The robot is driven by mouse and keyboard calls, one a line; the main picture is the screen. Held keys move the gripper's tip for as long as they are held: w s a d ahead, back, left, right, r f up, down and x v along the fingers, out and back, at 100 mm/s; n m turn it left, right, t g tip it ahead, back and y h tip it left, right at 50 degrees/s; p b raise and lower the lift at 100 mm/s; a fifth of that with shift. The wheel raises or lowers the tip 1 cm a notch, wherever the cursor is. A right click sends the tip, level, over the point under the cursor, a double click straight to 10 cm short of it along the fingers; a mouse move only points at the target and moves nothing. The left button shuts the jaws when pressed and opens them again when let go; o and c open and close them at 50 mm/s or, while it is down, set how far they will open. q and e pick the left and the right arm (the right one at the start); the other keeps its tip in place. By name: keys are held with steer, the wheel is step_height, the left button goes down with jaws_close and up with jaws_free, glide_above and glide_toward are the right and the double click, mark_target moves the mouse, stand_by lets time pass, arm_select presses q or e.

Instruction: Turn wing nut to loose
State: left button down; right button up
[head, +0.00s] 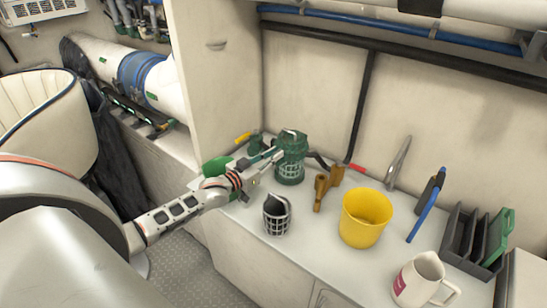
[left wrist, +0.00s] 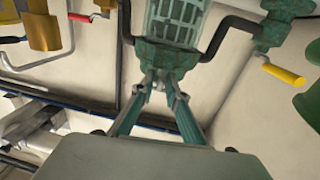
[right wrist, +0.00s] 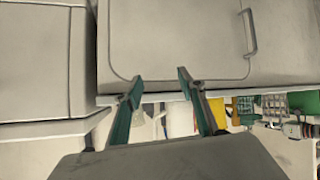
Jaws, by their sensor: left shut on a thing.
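The green strainer (head: 291,165) with a clear, caged body stands on the white counter against the wall. In the left wrist view it shows upside down, with its cage (left wrist: 178,22) at the top and its green lid (left wrist: 168,55) below. My left gripper (head: 277,155) reaches it from the left. Its fingertips (left wrist: 160,78) are close together at the lid, shut on a small part there. The wing nut is mostly hidden between the fingers, so its angle cannot be read. My right gripper (right wrist: 160,80) is open and empty, facing a pale cabinet door (right wrist: 175,40) below the counter.
A yellow bucket (head: 365,217), a dark mesh cup (head: 277,214), a brass fitting (head: 326,185) and a white jug (head: 420,280) stand on the counter. A yellow valve handle (left wrist: 284,72) and a red one (left wrist: 80,17) flank the strainer. A grey rack (head: 470,240) is at right.

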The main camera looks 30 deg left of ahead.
arm_select(q)
steer(key=shift+r+m+h+b, duration=0.3)
steer(key=shift+m+h, duration=0.1)
steer(key=shift+h, duration=0.4)
steer(key=c, duration=2)
jaws_free()
steer(key=shift+w, duration=0.1)
steer(key=shift+f, duration=0.1)
steer(key=shift+f, duration=0.1)
steer(key=v, duration=1.2)
steer(key=shift+r, duration=0.3)
